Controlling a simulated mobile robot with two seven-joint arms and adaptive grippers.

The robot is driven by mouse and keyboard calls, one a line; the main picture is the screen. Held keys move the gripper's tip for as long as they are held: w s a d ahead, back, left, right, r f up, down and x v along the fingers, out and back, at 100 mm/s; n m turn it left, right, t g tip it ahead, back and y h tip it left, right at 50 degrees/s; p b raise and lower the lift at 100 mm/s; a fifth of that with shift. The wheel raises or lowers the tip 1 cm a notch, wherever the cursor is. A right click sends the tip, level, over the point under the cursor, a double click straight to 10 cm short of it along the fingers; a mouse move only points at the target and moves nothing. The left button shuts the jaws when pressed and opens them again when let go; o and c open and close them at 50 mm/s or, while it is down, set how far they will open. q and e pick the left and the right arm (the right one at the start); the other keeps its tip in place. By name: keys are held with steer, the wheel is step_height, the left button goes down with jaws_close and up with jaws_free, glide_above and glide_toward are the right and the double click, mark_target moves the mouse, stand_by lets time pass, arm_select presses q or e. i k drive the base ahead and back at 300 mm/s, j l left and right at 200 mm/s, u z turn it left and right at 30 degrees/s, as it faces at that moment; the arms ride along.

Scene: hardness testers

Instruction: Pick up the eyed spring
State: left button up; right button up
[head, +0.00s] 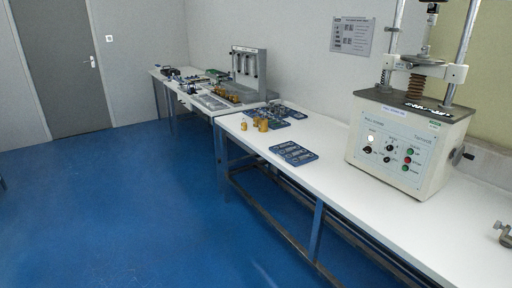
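I cannot make out the eyed spring for certain. Small metal pieces, too small to tell apart, lie in a blue tray (306,160) near the front edge of the long white table (350,215). More blue trays (272,124) with small parts are farther back on the same table. A brown coiled part (416,86) is mounted in the testing machine; I cannot tell whether it has eyes. Neither of my grippers shows in the head view.
A large beige testing machine (408,145) with steel columns stands at the right. Brass weights (262,124) stand near the back trays. A farther table (165,78) holds a grey apparatus (249,70). A metal fitting (505,232) is at the right edge. The blue floor (150,210) is clear at left.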

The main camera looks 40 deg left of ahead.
mark_target(305, 156)
steer(key=i+j+u, duration=0.5)
steer(key=i, duration=0.35)
steer(key=i+j+u, duration=0.25)
steer(key=i, duration=0.2)
steer(key=i+u, duration=0.25)
steer(key=i, duration=0.2)
